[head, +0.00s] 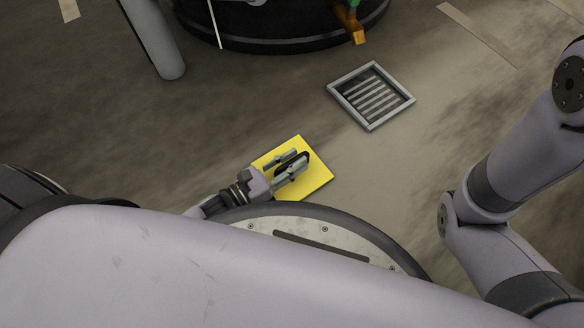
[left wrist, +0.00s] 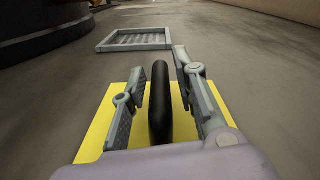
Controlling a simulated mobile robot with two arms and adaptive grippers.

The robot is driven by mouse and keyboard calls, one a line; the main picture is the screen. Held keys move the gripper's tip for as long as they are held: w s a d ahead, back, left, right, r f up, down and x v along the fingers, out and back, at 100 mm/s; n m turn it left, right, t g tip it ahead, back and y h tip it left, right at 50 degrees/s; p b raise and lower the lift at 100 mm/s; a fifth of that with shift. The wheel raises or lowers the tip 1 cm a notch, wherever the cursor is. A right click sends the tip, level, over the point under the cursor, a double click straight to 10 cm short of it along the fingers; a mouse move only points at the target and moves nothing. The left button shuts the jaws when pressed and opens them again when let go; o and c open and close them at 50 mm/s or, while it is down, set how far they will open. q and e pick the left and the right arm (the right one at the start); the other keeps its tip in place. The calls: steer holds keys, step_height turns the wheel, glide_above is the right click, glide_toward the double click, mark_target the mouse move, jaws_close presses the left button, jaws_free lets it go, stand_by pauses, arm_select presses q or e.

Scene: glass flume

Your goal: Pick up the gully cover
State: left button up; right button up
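The gully cover is a flat yellow square plate (head: 318,176) with a black upright handle, lying on the floor just in front of my base. It also shows in the left wrist view (left wrist: 92,140), where its black handle (left wrist: 160,105) stands between the fingers. My left gripper (head: 301,157) is open over the plate, one finger on each side of the handle, with a gap visible on both sides. The lower part of the handle is partly hidden by the wrist. My right arm comes in at the right, but its gripper is out of view.
A square grey-framed gully with a slatted grate (head: 370,95) is set in the floor beyond the cover. A large dark round tank base (head: 285,42) stands at the back, with an orange fitting (head: 356,32) at its edge. A grey post (head: 155,40) stands at the left. Floor between is clear.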

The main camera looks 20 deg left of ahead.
arm_select(q)
jaws_close()
stand_by(0.4)
steer(key=shift+r, duration=0.15)
